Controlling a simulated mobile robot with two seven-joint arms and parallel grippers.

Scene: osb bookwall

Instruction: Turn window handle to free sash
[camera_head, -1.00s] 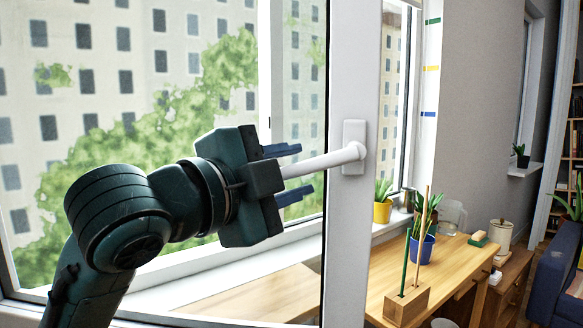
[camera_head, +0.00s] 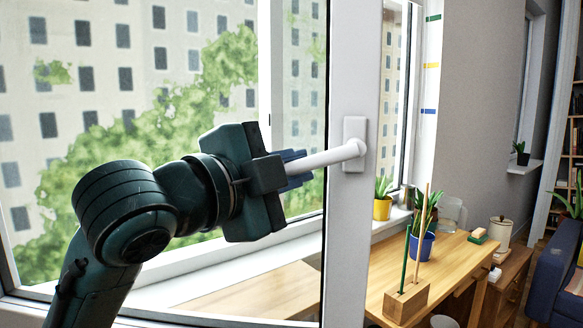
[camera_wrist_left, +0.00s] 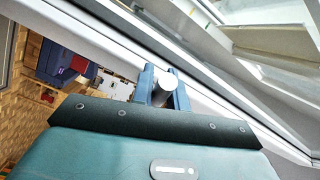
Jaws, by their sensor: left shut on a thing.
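The white window handle (camera_head: 330,156) sits on its base plate (camera_head: 354,145) on the white sash frame (camera_head: 348,240). Its lever points left and slightly down, roughly horizontal, in the head view. My left gripper (camera_head: 295,167) is shut on the lever near its free end. The blue fingers lie close around it. In the left wrist view the round end of the handle (camera_wrist_left: 164,88) shows between the two blue fingers (camera_wrist_left: 163,80). The part of the lever inside the jaws is hidden in the head view. My right gripper is in neither view.
A wooden desk (camera_head: 450,262) stands right of the sash, with a wooden stick holder (camera_head: 406,300), a blue plant pot (camera_head: 421,245) and a yellow pot (camera_head: 382,209) near it. A grey wall (camera_head: 480,110) is behind. The window sill runs below my arm.

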